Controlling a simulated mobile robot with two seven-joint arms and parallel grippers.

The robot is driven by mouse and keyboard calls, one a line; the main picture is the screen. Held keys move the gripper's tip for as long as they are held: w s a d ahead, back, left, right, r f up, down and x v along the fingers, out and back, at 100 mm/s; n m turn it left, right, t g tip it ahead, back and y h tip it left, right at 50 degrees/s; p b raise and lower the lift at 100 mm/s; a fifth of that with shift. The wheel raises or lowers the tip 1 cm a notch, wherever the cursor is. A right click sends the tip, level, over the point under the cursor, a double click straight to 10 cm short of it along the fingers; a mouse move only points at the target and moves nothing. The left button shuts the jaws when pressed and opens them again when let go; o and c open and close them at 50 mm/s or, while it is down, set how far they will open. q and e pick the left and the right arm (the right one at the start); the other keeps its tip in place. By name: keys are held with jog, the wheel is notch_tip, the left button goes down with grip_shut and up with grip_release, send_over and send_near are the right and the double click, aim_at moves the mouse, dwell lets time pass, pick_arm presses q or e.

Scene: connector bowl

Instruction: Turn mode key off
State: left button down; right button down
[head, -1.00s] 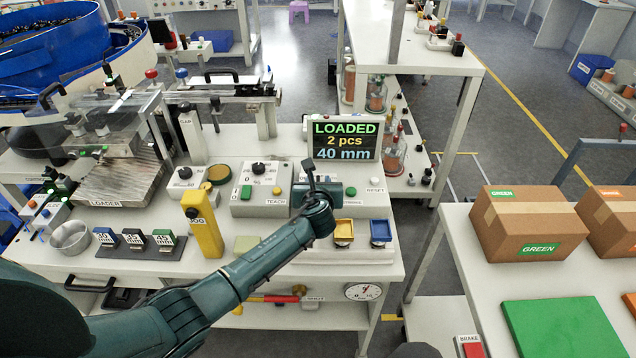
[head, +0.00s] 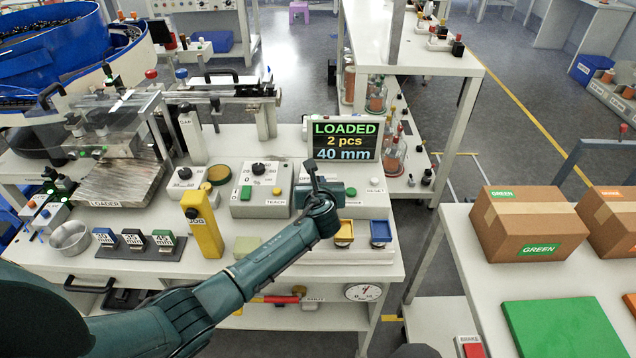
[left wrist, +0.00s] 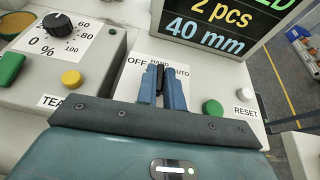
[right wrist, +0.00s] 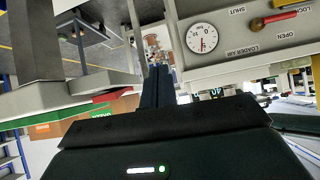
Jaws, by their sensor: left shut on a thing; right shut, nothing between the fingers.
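The mode key (left wrist: 159,74) is a small dark piece on a pale panel labelled OFF, HAND and AUTO, seen in the left wrist view. My left gripper (left wrist: 161,80) is shut on it, and its blue fingers cover most of it. The fingers point up toward the HAND label, with OFF on their left and AUTO on their right. Which mark the key points at is hard to tell. In the head view my left gripper (head: 313,172) is at this panel, below the display. My right gripper (right wrist: 157,78) is shut and empty, away from the panel.
The display (head: 343,141) reads LOADED, 2 pcs, 40 mm. A green button (left wrist: 212,108) and white RESET button (left wrist: 245,94) sit right of the key. The speed dial box (head: 261,190) stands left. Yellow and blue trays (head: 381,233) lie in front on the right.

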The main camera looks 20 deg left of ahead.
pick_arm(q)
jog(key=shift+d+f+n+g+y+b, duration=0.15)
jog(key=shift+n+g+y+b, duration=0.3)
jog(key=shift+n+y, duration=0.5)
jog(key=shift+w+d+n+g+y+b, duration=0.15)
jog(key=shift+d+n+g+y+b, duration=0.05)
jog(key=shift+n+g+y+b, duration=0.9)
jog(key=n+g+y+b, duration=0.1)
jog(key=n+y+b, duration=0.1)
jog(key=shift+w+f+n+b, duration=0.1)
jog(key=shift+n+b, duration=0.15)
jog(key=shift+b, duration=0.1)
jog(key=shift+n+g+y+b, duration=0.5)
jog(key=shift+g+b, duration=0.15)
jog(key=shift+b, duration=0.2)
jog(key=shift+d+n+g+b, duration=0.1)
jog(key=shift+n+g+b, duration=0.3)
jog(key=shift+b, duration=0.3)
jog(key=shift+r, duration=0.2)
pick_arm(e)
jog(key=a+f, duration=0.1)
jog(key=a+f+t+y, duration=0.1)
jog(key=f, duration=0.1)
jog(key=shift+w+a, duration=0.25)
jog(key=shift+w, duration=0.1)
jog(key=shift+w+r, duration=0.15)
jog(key=shift+r, duration=0.1)
